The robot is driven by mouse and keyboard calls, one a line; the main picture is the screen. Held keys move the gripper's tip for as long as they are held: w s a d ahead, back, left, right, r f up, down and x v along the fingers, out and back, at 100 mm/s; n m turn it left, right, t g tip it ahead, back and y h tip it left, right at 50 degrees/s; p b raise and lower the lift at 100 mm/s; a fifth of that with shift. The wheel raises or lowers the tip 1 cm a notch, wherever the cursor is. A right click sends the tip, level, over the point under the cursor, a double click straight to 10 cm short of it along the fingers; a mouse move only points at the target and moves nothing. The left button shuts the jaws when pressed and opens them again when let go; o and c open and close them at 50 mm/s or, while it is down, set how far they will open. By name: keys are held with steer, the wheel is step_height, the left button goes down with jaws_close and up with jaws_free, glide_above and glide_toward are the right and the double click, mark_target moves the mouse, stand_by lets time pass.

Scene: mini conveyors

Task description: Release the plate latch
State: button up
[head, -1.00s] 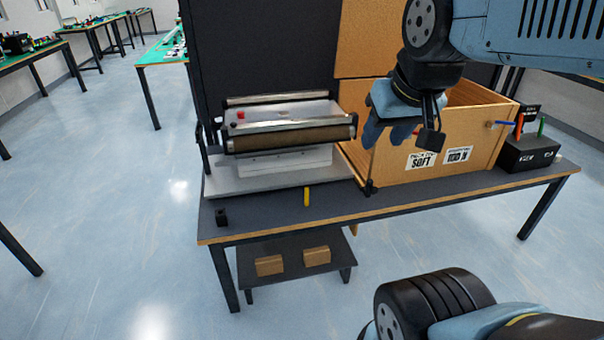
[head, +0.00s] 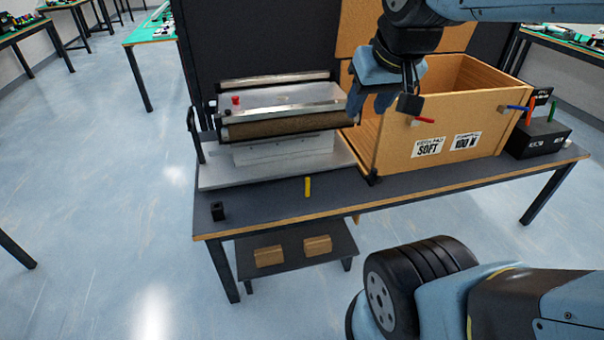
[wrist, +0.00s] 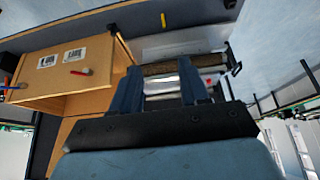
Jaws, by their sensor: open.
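A conveyor unit with a brown roller (head: 285,126), silver bars and a pale plate (head: 285,95) stands on the table's left part. A small red knob (head: 236,100) sits on the plate. A black upright lever (head: 194,135) stands at the unit's left side; I cannot tell which part is the latch. My gripper (head: 371,106) is open and empty, near the roller's right end and the wooden box's left edge. In the wrist view, my two dark fingers (wrist: 160,85) stand apart, with the roller (wrist: 185,64) beyond them. The lever also shows there (wrist: 236,68).
A wooden box (head: 400,150) labelled "SOFT" and "100 N" stands right of the unit, with a red handle (head: 424,119) and a blue handle (head: 518,108). A black box (head: 538,140) is farther right. A yellow peg (head: 308,187) and small black block (head: 217,211) are at the table front.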

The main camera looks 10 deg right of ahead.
steer(key=w+f, duration=0.6)
steer(key=w, duration=0.7)
steer(key=g, duration=0.1)
glide_above(308, 182)
steer(key=s, duration=0.4)
step_height(308, 182, down, 31)
steer(key=x, duration=1.4)
steer(key=shift+f, duration=0.1)
steer(key=shift+c, duration=0.3)
jaws_close()
steer(key=shift+d, duration=0.15)
